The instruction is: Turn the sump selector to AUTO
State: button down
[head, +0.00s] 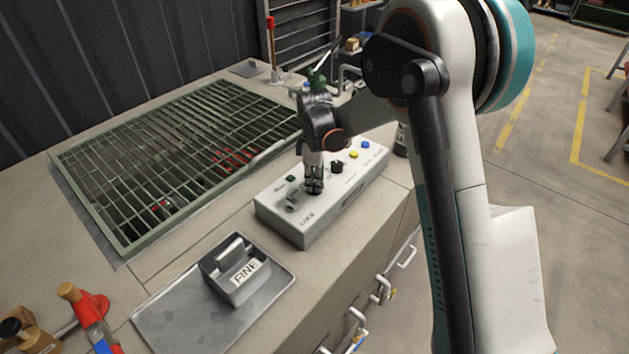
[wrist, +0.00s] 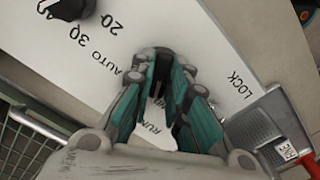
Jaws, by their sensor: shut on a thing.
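The pale control box (head: 345,195) sits on the bench. My gripper (head: 315,187) points down onto its top, between a grey lever-like part (head: 292,202) and a black knob (head: 337,166). In the wrist view my gripper (wrist: 160,85) has its teal-padded fingers closed in around a spot beside the AUTO label (wrist: 96,62). A RUN label (wrist: 151,128) shows by the fingers. The sump selector is hidden by the fingers, so its pointing direction cannot be read. My gripper is shut on what appears to be this selector.
A grating (head: 180,150) lies left. A grey block marked FINE (head: 236,272) stands on a metal plate in front.

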jog(key=m, duration=0.4)
jog(key=shift+m, duration=0.3)
jog(key=m, duration=0.4)
jog(key=shift+m, duration=0.3)
jog(key=m, duration=0.4)
jog(key=shift+m, duration=2.4)
jog(key=c, duration=1.6)
grip_release()
jog(key=shift+o, duration=0.2)
jog(key=shift+r, duration=0.1)
notch_tip(320, 180, up, 12)
